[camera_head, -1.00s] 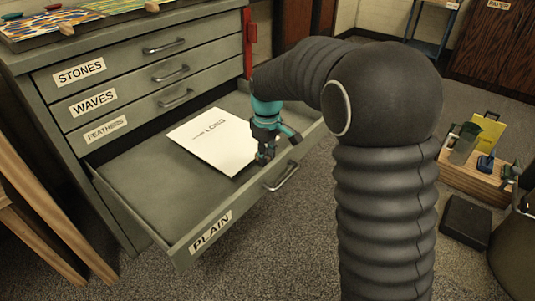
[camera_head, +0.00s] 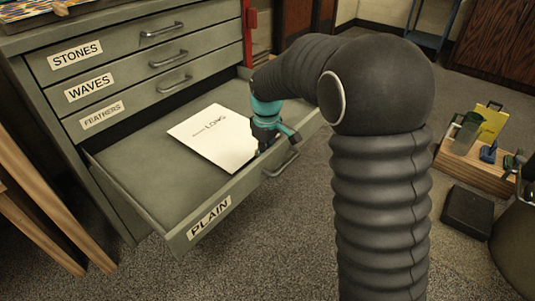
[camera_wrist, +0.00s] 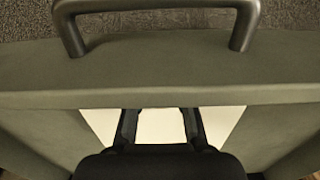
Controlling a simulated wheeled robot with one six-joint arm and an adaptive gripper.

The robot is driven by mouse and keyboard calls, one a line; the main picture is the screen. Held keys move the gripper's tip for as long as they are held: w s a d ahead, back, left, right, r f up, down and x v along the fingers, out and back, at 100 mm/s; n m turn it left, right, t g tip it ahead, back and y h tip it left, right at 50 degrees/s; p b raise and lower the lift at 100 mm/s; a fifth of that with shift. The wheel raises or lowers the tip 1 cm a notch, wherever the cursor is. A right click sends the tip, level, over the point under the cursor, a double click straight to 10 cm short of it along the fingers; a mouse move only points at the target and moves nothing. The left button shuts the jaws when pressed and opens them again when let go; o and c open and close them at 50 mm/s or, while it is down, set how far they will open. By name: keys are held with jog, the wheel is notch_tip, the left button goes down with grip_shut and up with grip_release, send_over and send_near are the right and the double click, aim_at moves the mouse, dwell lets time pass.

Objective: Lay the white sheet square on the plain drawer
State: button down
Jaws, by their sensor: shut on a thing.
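The white sheet (camera_head: 205,139), with a line and the word LONG on it, is inside the pulled-out PLAIN drawer (camera_head: 140,170), towards its front right. My gripper (camera_head: 263,147) is just behind the drawer's front wall and shut on the sheet's front edge. In the wrist view the sheet (camera_wrist: 158,126) shows between and beside my two dark fingers (camera_wrist: 158,128). There its sides look even, and its near part is hidden by the drawer's front wall (camera_wrist: 160,75). The sheet looks close to the drawer floor; I cannot tell whether it lies fully flat.
Shut drawers labelled STONES (camera_head: 95,65), WAVES and FEATHERS are above. The PLAIN drawer's handle (camera_head: 281,165) sticks out in front. A wooden caddy (camera_head: 470,168) with tools and a dark block (camera_head: 467,212) stand on the floor at right. The drawer's left part is bare.

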jog(key=shift+s+f, duration=0.1)
jog(key=shift+f, duration=0.3)
jog(key=c, duration=0.9)
grip_release()
jog(key=shift+d+f, duration=0.1)
jog(key=shift+c, duration=0.2)
jog(key=o, duration=0.7)
jog(key=shift+r, duration=0.2)
jog(key=shift+c, duration=0.2)
jog(key=shift+r, duration=0.1)
jog(key=shift+r+p, duration=2.8)
jog(key=shift+r, duration=0.7)
